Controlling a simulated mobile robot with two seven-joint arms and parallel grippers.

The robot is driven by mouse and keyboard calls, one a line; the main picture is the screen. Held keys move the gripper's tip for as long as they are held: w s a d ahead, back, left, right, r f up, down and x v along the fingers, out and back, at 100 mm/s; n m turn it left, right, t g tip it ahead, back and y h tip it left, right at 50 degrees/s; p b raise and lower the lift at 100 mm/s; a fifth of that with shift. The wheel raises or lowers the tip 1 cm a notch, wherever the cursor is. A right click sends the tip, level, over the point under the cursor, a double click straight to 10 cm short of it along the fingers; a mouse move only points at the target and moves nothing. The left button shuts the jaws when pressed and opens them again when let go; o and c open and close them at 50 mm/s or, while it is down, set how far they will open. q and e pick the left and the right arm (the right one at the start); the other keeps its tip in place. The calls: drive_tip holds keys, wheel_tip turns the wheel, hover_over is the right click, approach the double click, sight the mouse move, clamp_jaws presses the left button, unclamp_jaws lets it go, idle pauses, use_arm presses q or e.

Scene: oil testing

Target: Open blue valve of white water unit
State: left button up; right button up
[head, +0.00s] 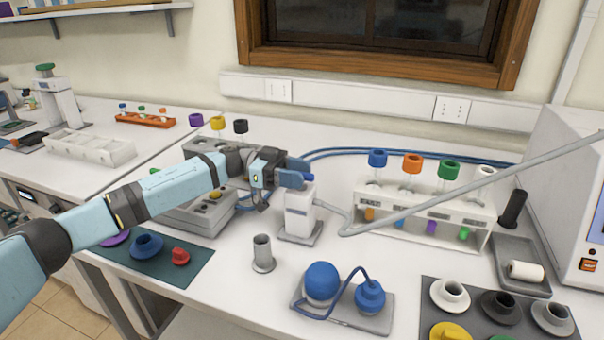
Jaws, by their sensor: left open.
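The white water unit (299,214) is a narrow upright white block on a grey base, in the middle of the bench. Its blue valve (291,180) shows as a small blue piece near the top, partly hidden by my gripper. My left gripper (284,177) comes in from the left and is open at the upper left of the unit, with its fingers right by the blue valve. I cannot tell whether a finger touches the valve. My right gripper is not in view.
A grey metal cylinder (263,254) stands in front of the unit. A grey tray with a blue ball (321,281) is nearer. A rack of capped tubes (470,222) stands to the right, with a long grey tube crossing before it. A grey device (202,210) lies under my arm.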

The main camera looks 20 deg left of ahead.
use_arm(q)
drive_tip(key=shift+d, duration=0.5)
drive_tip(key=shift+c, duration=0.2)
